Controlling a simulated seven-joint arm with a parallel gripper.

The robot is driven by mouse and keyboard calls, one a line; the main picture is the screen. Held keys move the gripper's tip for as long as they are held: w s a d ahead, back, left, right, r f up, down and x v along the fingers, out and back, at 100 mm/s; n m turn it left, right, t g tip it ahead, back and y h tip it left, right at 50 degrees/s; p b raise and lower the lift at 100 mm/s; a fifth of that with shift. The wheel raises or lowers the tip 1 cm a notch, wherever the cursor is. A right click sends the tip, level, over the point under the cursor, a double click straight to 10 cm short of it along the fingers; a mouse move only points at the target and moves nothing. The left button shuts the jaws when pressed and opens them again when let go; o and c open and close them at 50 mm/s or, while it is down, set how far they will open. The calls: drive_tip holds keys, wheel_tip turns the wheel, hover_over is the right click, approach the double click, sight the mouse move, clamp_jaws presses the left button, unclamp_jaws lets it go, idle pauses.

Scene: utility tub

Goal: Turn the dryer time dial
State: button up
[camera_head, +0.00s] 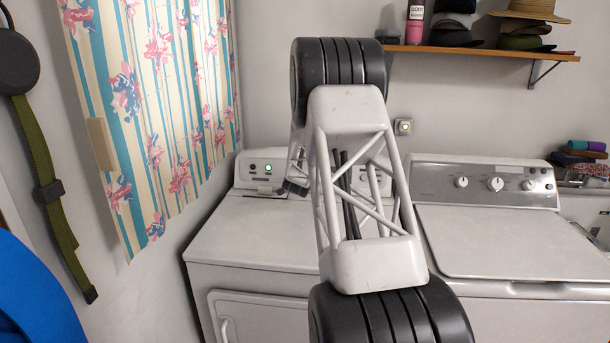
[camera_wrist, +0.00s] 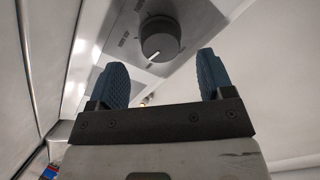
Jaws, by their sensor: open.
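The dryer (camera_head: 255,232) is the white machine at left in the head view, with a front door and a raised control panel (camera_head: 243,180) at its back. In the wrist view a round dark dial (camera_wrist: 160,38) with a pale pointer line sits on a grey panel. My gripper (camera_wrist: 162,76) is open, its two blue pads apart and nothing between them. The dial appears beyond the fingertips, roughly centred between them, and does not look gripped. In the head view my arm hides the middle of the dryer panel, and most of my gripper is hidden behind it.
A washer (camera_head: 500,240) with its own knobs stands right of the dryer. A striped floral curtain (camera_head: 150,110) hangs at left. A wooden shelf (camera_head: 480,52) with hats is above. The dryer's top is clear where visible.

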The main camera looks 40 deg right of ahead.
drive_tip(key=shift+x, duration=2.15)
drive_tip(key=c, duration=0.9)
